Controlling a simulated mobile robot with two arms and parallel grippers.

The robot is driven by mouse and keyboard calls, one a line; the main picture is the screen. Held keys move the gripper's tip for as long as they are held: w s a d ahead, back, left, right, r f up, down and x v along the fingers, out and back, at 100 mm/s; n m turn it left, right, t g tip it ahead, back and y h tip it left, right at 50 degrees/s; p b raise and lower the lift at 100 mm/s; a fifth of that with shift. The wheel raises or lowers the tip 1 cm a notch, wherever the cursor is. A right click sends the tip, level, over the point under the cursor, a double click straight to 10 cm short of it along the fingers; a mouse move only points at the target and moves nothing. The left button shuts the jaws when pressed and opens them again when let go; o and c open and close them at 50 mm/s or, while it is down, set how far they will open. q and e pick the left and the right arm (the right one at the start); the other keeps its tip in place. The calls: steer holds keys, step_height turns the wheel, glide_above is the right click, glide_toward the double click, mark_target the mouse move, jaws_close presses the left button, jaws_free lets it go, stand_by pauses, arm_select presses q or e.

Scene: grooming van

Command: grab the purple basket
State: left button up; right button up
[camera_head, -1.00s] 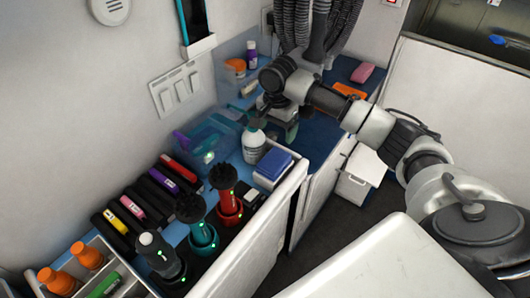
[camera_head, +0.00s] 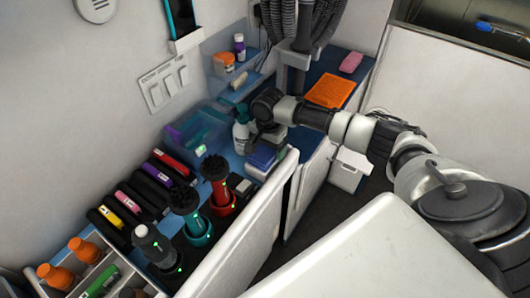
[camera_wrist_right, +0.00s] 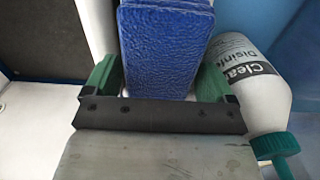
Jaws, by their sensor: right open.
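No basket that is clearly purple shows. A translucent blue bin (camera_head: 212,122) with something purple inside stands on the counter against the wall. My right gripper (camera_wrist_right: 158,85) is open, its green fingers on either side of a blue folded stack (camera_wrist_right: 166,45); contact cannot be told. In the head view the blue stack (camera_head: 262,156) lies at the counter's front edge, with my right wrist just above it. A white disinfectant bottle (camera_wrist_right: 245,90) is right beside the gripper in the wrist view; it stands behind the wrist in the head view (camera_head: 241,132). My left gripper is out of view.
An orange mat (camera_head: 330,90) and pink block (camera_head: 351,62) lie farther back.

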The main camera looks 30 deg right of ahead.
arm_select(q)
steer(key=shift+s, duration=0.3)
arm_select(e)
steer(key=c, duration=0.7)
steer(key=shift+r, duration=0.55)
step_height(320, 180, up, 2)
steer(key=shift+r+b, duration=0.25)
steer(key=shift+b, duration=0.05)
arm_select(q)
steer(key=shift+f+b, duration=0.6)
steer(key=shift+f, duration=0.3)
arm_select(e)
steer(key=s+d+r, duration=0.3)
steer(key=s+d, duration=0.1)
steer(key=s+d+r, duration=0.4)
steer(key=shift+s+d+r, duration=0.1)
steer(key=shift+d+r, duration=0.05)
steer(key=shift+r, duration=0.1)
